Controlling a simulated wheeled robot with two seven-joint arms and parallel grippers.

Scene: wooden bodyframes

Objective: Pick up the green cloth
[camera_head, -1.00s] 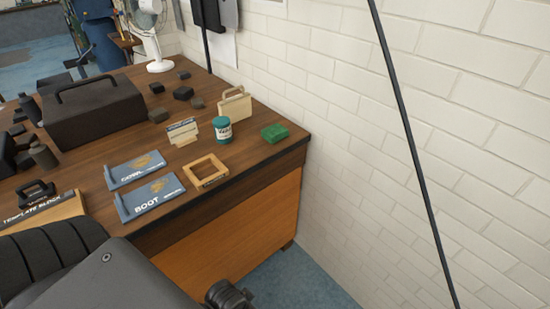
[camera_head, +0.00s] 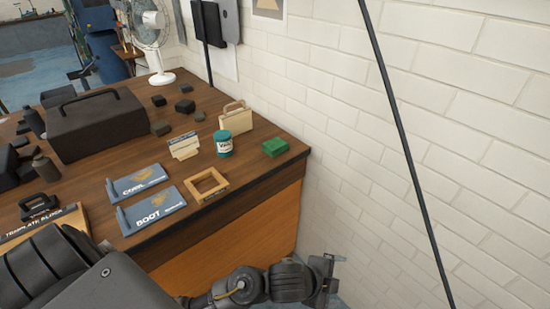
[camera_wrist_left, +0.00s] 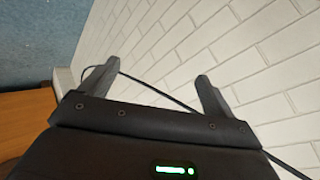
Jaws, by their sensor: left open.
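The green cloth (camera_head: 275,147) is a small folded block lying on the wooden desk near its right edge, beside the wall. My left gripper (camera_head: 328,268) is below and to the right of it in the head view, beyond the desk's edge and apart from the cloth. In the left wrist view the left gripper (camera_wrist_left: 158,85) has its two fingers spread, with nothing between them. The cloth does not show in that view. My right gripper is not in view.
On the desk (camera_head: 150,225) near the cloth stand a teal-lidded jar (camera_head: 223,144), a cream box with a handle (camera_head: 236,117) and a wooden square frame (camera_head: 205,186). Blue templates (camera_head: 152,211) lie further left. A white brick wall (camera_head: 420,190) bounds the right side, crossed by a dark cable.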

